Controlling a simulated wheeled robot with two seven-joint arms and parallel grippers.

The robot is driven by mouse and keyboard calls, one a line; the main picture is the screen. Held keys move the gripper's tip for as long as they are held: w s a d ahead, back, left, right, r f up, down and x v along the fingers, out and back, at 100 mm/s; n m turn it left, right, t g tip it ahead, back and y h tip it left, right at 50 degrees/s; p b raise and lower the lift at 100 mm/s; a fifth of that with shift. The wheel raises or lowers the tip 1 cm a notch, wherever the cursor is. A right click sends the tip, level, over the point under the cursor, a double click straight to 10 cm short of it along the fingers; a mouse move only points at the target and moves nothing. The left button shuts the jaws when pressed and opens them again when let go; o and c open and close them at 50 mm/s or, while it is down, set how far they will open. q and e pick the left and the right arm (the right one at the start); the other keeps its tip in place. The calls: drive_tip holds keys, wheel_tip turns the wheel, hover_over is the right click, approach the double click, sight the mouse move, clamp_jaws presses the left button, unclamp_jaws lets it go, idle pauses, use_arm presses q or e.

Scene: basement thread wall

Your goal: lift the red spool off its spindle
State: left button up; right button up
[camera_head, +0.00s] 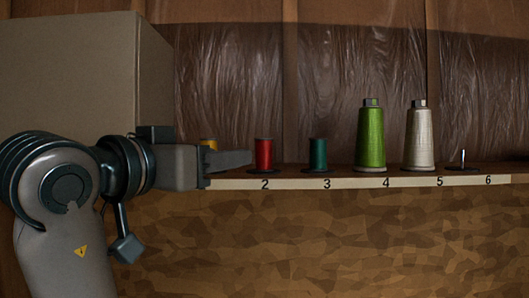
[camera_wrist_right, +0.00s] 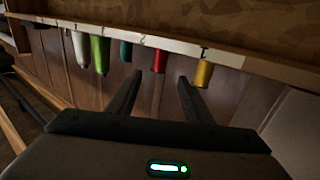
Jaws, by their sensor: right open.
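The red spool (camera_head: 264,154) stands upright on the shelf above the number 2. In the right wrist view, which shows the row upside down, the red spool (camera_wrist_right: 159,60) appears beyond the fingertips, in the gap between them. My right gripper (camera_wrist_right: 160,76) is open and empty, with both fingers apart. The red spool's spindle is hidden.
A yellow spool (camera_wrist_right: 203,73) is on one side of the red spool, a teal spool (camera_head: 318,153) on the other. Green (camera_head: 370,138) and white (camera_head: 417,140) cones stand farther right. A bare spindle (camera_head: 462,156) is near 6. A large tan box (camera_head: 70,70) is at left.

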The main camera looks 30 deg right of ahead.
sight(259, 150)
drive_tip(key=p+x, duration=0.5)
drive_tip(key=x, duration=0.4)
drive_tip(key=shift+d+r, duration=0.1)
drive_tip(key=shift+d, duration=0.15)
drive_tip(key=shift+w+d, duration=0.25)
drive_tip(key=shift+d, duration=0.15)
drive_tip(key=shift+w+d+r+p, duration=0.2)
drive_tip(key=shift+d+p, duration=0.3)
drive_tip(key=shift+p, duration=0.45)
drive_tip(key=p+x, duration=0.2)
drive_tip(key=shift+w+d+r, duration=0.1)
drive_tip(key=shift+d, duration=0.15)
drive_tip(key=shift+w+d+f+p, duration=0.25)
drive_tip(key=shift+w+d+p, duration=0.15)
drive_tip(key=shift+d+p, duration=0.25)
